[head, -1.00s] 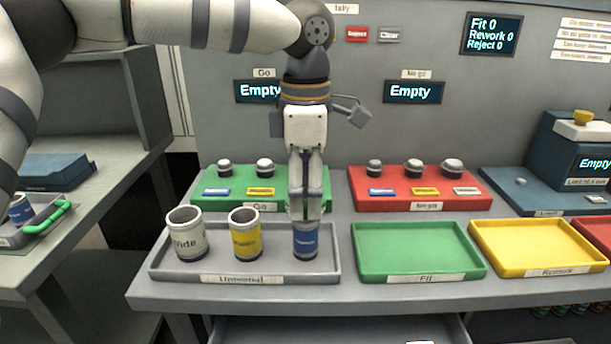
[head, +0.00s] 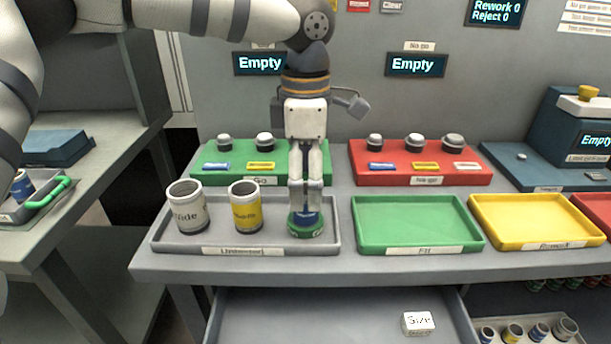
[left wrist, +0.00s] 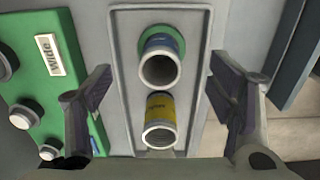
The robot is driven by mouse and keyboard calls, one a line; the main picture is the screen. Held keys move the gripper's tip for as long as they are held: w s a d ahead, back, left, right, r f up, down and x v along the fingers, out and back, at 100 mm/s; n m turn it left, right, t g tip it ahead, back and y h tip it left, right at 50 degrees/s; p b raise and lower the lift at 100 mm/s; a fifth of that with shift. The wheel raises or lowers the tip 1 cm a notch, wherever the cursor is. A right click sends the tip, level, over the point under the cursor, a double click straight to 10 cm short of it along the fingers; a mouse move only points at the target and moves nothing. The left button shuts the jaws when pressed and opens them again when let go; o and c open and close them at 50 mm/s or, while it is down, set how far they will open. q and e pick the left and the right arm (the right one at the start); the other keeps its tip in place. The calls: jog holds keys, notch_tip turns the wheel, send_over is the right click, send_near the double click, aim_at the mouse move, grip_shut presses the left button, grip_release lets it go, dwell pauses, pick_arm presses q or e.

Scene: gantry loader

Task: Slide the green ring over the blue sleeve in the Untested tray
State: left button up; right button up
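The blue sleeve (head: 305,214) stands upright at the right end of the grey Untested tray (head: 180,245). The green ring (head: 306,230) is around its lower part. In the left wrist view, the sleeve's blue band (left wrist: 158,42) and the green ring (left wrist: 180,42) show beyond its open mouth. My left gripper (head: 305,204) points down over the sleeve and hides its upper part in the head view. In the left wrist view, the left gripper's fingers (left wrist: 160,85) are wide apart, with nothing held between them. My right gripper is not in view.
A yellow-band sleeve (head: 245,208) and a wide white sleeve (head: 187,207) stand left in the same tray. The green Fit tray (head: 405,225) and yellow Rework tray (head: 535,222) are empty. Behind are the green Go block (head: 215,172) and red No-go block (head: 420,177). An open drawer (head: 330,320) sits below.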

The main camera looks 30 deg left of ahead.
pick_arm(q)
notch_tip(320, 180, up, 12)
dwell(0.5)
dwell(0.3)
